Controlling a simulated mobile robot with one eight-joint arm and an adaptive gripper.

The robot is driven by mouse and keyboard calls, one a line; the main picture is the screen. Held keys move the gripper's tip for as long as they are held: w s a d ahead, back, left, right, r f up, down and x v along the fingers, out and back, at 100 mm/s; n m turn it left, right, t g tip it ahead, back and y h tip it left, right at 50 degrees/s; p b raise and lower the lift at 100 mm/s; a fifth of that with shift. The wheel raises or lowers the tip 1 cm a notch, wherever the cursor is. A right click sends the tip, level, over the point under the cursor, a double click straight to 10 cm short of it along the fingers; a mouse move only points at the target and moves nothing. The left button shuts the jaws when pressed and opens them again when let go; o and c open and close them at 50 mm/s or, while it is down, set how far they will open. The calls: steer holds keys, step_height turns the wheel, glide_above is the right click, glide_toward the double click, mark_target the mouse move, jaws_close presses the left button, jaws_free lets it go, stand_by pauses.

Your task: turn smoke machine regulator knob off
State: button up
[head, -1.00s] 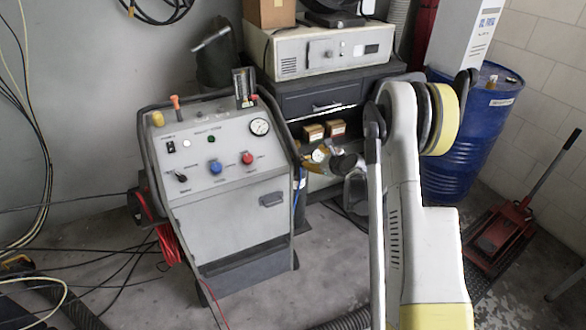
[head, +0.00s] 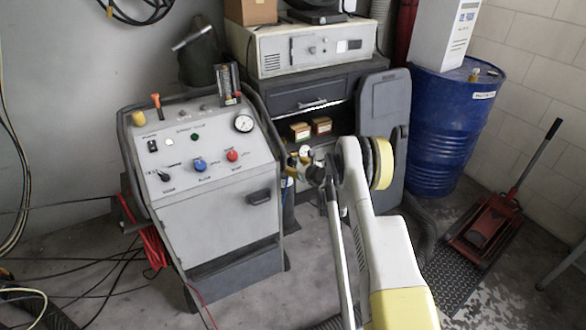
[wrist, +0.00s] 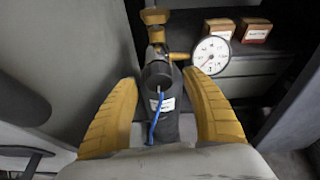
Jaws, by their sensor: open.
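The regulator is in the wrist view, with a round dark knob (wrist: 157,74) facing me, brass fittings (wrist: 155,18) above it and a white dial gauge (wrist: 211,55) to its right. A dark cylinder with a white label and a blue hose (wrist: 155,115) lies below the knob. My gripper (wrist: 160,82) is open, its yellow fingers on either side of the knob and cylinder, with gaps showing. I cannot tell how far the knob is in depth. The grey smoke machine (head: 222,215) stands at left in the head view; my arm partly hides the regulator beside it.
A dark cabinet (head: 300,97) bears a beige device (head: 270,62). Two small boxes (head: 300,131) sit on its shelf. A grey upright panel (head: 383,108) stands right of it. A blue drum (head: 440,150) and a red floor jack (head: 485,235) are farther right.

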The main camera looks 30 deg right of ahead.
steer(key=shift+w+f, duration=0.2)
steer(key=shift+w, duration=0.3)
steer(key=c, duration=1.2)
steer(key=shift+n, duration=0.3)
steer(key=shift+a+r+n+h, duration=0.1)
steer(key=shift+n+h, duration=0.7)
steer(key=shift+n, duration=0.1)
steer(key=n+h, duration=0.1)
steer(key=n, duration=0.1)
steer(key=shift+n+h, duration=0.3)
steer(key=shift+h, duration=0.1)
steer(key=n+t+h, duration=0.1)
steer(key=n, duration=0.1)
steer(key=n+t+h, duration=0.1)
steer(key=n, duration=0.1)
steer(key=shift+n, duration=0.4)
